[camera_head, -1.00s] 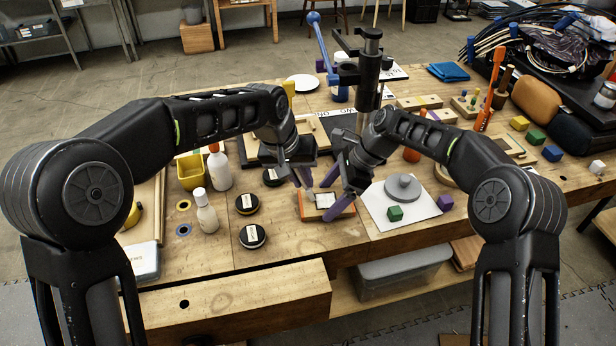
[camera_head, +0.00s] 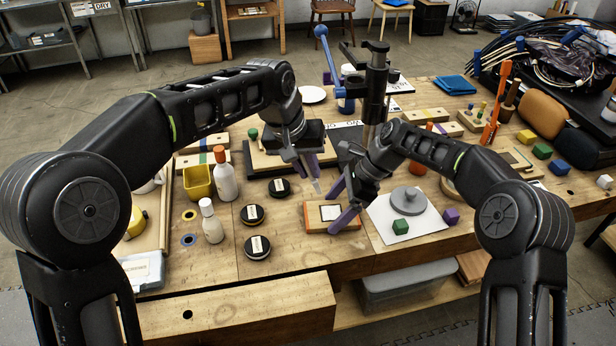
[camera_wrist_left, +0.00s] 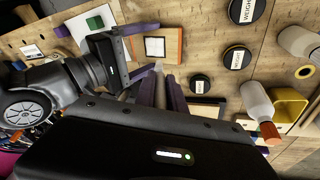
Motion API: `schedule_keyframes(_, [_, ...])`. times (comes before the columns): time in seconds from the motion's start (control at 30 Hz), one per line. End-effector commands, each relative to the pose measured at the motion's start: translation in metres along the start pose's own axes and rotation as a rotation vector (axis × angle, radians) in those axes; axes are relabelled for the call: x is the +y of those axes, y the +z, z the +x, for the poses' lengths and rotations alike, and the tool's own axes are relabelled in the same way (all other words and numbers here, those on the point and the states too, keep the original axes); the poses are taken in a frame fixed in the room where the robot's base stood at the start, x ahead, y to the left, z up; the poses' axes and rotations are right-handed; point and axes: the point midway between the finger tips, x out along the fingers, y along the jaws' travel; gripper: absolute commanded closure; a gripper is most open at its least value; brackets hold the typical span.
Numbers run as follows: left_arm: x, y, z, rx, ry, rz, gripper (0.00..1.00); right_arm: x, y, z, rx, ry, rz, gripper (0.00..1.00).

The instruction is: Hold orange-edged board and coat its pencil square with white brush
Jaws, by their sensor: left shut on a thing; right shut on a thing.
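The orange-edged board (camera_head: 318,226) lies flat near the front of the bench. Its dark-outlined square (camera_head: 330,212) looks white inside; both the board (camera_wrist_left: 171,38) and the square (camera_wrist_left: 154,47) also show in the left wrist view.
Several dark round weights (camera_head: 257,247) lie left of the board. White bottles (camera_head: 224,180) and a yellow container (camera_head: 198,183) stand farther left. A white sheet (camera_head: 428,222) with a grey disc (camera_head: 408,200) and a green cube (camera_head: 400,226) lies to the right.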

Motion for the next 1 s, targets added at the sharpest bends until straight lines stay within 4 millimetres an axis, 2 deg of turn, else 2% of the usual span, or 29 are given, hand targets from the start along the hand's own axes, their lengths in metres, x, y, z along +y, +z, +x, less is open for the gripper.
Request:
schedule_keyframes(0.33, [0.001,-0.002,-0.005,0.001,0.0,0.0,1.0,0.0,0.0,0.0,0.0,0.0,0.0,0.43])
schedule_keyframes(0.37, [0.001,-0.002,-0.005,0.001,0.0,0.0,1.0,0.0,0.0,0.0,0.0,0.0,0.0,0.14])
schedule_keyframes(0.53, [0.001,-0.002,-0.005,0.001,0.0,0.0,1.0,0.0,0.0,0.0,0.0,0.0,0.0,0.0])
schedule_keyframes(0.83, [0.001,-0.001,-0.005,0.001,0.0,0.0,1.0,0.0,0.0,-0.002,0.0,0.0,0.0,0.0])
schedule_keyframes(1.0, [0.001,-0.002,-0.005,0.001,0.0,0.0,1.0,-0.001,0.0,-0.016,0.0,-0.003,0.0,0.0])
